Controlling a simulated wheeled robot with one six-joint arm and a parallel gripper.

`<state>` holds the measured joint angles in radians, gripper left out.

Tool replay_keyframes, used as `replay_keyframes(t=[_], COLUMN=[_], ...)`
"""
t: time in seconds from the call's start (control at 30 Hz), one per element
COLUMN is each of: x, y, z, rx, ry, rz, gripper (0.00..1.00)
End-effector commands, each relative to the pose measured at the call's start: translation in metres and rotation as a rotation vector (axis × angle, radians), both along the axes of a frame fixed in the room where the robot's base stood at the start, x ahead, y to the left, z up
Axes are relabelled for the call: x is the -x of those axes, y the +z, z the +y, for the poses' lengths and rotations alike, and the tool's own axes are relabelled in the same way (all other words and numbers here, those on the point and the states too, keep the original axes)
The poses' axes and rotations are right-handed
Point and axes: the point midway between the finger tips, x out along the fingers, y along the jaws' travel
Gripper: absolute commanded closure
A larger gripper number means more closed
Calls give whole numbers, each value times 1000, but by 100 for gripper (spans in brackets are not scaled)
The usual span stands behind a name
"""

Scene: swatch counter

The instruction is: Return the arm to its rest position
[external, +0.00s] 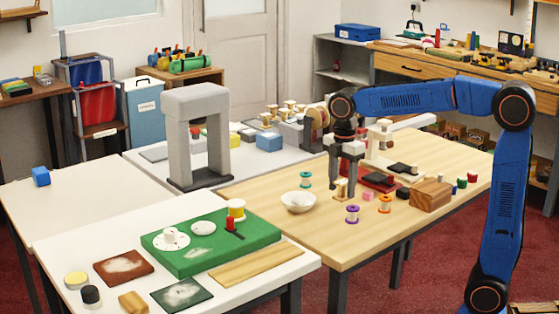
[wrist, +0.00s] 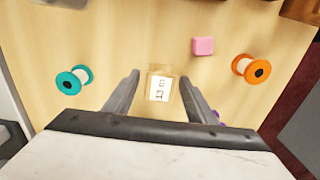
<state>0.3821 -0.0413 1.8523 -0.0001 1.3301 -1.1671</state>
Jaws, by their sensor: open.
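My blue arm reaches in from the right side of the external view, bent over the wooden table. My gripper (external: 345,178) points down above that table, and its two dark fingers are apart. In the wrist view my gripper (wrist: 160,82) is open, with a small tan block (wrist: 161,88) showing in the gap between the fingertips. The block carries a white label reading "13 m". It also shows in the external view (external: 341,190), partly hidden by the fingers. I see no finger pressed against it.
A teal spool (external: 305,179), white bowl (external: 298,201), purple spool (external: 352,213), orange spool (external: 384,203), pink cube (external: 368,195) and wooden box (external: 431,196) surround my gripper. A red and black device (external: 372,181) stands behind it. The front of the wooden table is clear.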

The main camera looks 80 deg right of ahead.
Motion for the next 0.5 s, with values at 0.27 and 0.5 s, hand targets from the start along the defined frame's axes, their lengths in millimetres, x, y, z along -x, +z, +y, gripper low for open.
replay_keyframes(t=[0.27,0.5], x=[0,0], y=[40,78], z=[0,0], rx=[1,1], ry=[0,0], rz=[-2,-2], gripper=[49,49])
